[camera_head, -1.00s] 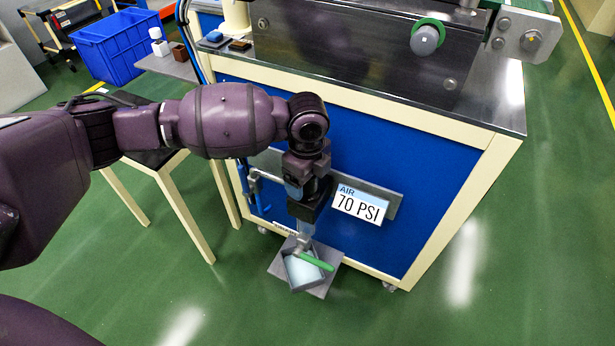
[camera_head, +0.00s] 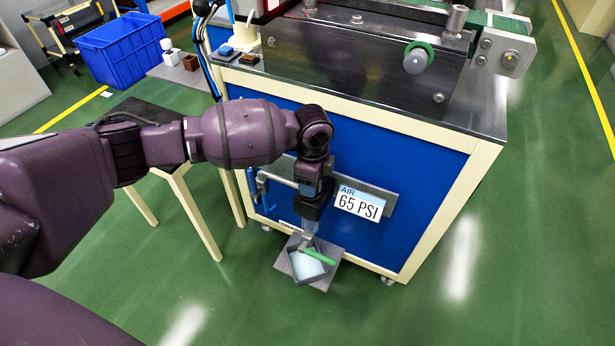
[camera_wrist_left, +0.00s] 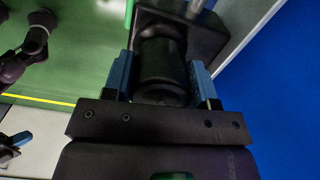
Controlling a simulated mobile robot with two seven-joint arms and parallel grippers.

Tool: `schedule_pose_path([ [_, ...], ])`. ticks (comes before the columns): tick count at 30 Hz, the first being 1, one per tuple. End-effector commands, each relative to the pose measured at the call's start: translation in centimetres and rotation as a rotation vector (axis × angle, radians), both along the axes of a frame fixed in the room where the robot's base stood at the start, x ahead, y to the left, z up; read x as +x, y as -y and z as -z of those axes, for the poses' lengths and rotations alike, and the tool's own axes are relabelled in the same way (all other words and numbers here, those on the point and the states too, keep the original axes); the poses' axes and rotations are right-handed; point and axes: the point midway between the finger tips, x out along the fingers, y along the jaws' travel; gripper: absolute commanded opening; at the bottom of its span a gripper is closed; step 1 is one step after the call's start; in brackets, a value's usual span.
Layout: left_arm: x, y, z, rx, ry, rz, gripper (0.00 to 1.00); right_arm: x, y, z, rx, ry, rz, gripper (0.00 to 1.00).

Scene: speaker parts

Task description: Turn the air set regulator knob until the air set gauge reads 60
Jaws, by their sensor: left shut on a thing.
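The air gauge display (camera_head: 359,202) on the blue cabinet front reads 65 PSI. My left gripper (camera_head: 309,222) points down beside the display, in front of the cabinet. In the left wrist view its two blue fingers (camera_wrist_left: 160,78) are shut on the sides of a black, round regulator knob (camera_wrist_left: 161,62). A black housing (camera_wrist_left: 205,32) lies beyond the knob. In the head view my arm and gripper hide the knob. At the left edge of the left wrist view is a blue-tipped part (camera_wrist_left: 18,138), perhaps my right gripper; its jaws are unclear.
A green-handled lever (camera_head: 319,257) sits above a grey tray (camera_head: 294,277) under the gripper. A grey pipe (camera_head: 275,179) runs along the cabinet front. A dark-topped table (camera_head: 140,115) stands to the left, with a blue crate (camera_head: 118,50) behind it. The floor at right is clear.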

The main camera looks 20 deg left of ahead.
Motion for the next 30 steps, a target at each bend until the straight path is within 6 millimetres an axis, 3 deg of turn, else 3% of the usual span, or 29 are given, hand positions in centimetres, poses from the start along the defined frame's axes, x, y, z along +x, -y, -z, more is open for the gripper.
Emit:
schedule_pose_path([
  [1, 0.1, 0.1, -0.7, -0.001, 0.008, -0.027, 0.28, -0.2, 0.1, -0.3, 0.005, -0.002, 0.007, 0.00],
  [14, -0.1, 0.1, 0.2, -0.001, -0.002, -0.077, 0.28, -1.1, 0.2, 0.6, 0.015, -0.032, 0.025, 0.00],
  [15, -0.1, 0.1, 0.2, -0.001, -0.002, -0.077, 0.54, -1.1, 0.2, 0.6, 0.016, -0.031, 0.025, 0.00],
  [20, -0.1, 0.1, 0.2, -0.001, -0.002, -0.077, 0.78, -0.7, 0.1, 0.4, 0.016, -0.023, 0.023, 0.00],
  [30, 0.0, 0.0, -0.4, -0.001, 0.001, -0.076, 0.78, 0.1, 0.0, -0.3, 0.019, 0.003, 0.019, 0.00],
])
